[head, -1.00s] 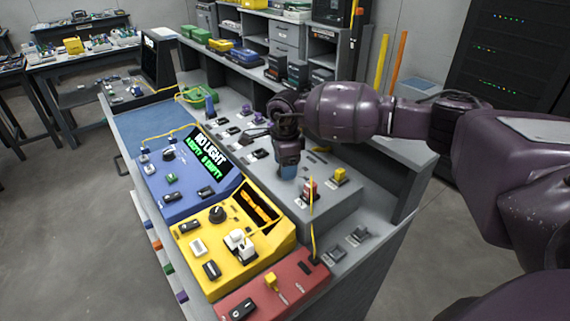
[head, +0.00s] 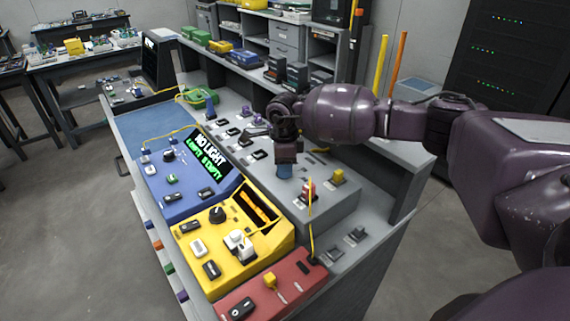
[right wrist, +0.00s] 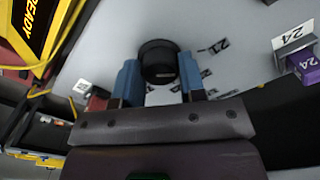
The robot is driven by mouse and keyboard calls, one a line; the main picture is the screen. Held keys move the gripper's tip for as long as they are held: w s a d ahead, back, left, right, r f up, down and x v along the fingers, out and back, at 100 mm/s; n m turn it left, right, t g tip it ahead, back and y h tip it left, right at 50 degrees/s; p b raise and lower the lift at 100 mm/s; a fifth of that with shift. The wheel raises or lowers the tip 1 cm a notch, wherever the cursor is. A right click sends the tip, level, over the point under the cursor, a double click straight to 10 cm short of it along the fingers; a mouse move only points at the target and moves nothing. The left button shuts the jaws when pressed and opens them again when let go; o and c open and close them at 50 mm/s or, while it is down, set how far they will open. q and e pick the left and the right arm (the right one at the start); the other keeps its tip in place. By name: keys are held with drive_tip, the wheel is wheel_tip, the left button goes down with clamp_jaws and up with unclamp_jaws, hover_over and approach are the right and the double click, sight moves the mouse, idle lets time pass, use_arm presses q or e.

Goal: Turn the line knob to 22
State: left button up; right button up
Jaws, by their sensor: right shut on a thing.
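The line knob (right wrist: 158,62) is a round black knob on the grey panel, seen in the right wrist view between my two blue fingertips. My right gripper (right wrist: 160,77) is shut on it, one finger on each side. In the head view my right gripper (head: 284,172) points down at the grey panel (head: 335,205), and its fingers hide the knob there. I cannot read the knob's setting. My left gripper is not in view.
A red block (head: 308,188) and a yellow block (head: 339,176) stand near my right gripper. The yellow panel (head: 262,258), the blue panel with a "NO LIGHT" screen (head: 210,152) and the red panel (head: 300,285) lie towards the front. A yellow cable (head: 312,225) rises at the red panel.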

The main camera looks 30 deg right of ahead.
drive_tip(key=shift+r+m+p, duration=0.15)
drive_tip(key=shift+m+p, duration=0.2)
drive_tip(key=shift+m, duration=0.45)
drive_tip(key=shift+m+p, duration=0.3)
drive_tip(key=shift+m, duration=0.5)
drive_tip(key=shift+m+p, duration=0.3)
drive_tip(key=shift+m, duration=0.3)
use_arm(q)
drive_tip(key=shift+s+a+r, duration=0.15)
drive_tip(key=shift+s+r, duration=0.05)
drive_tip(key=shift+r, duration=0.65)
use_arm(e)
drive_tip(key=shift+m, duration=0.6)
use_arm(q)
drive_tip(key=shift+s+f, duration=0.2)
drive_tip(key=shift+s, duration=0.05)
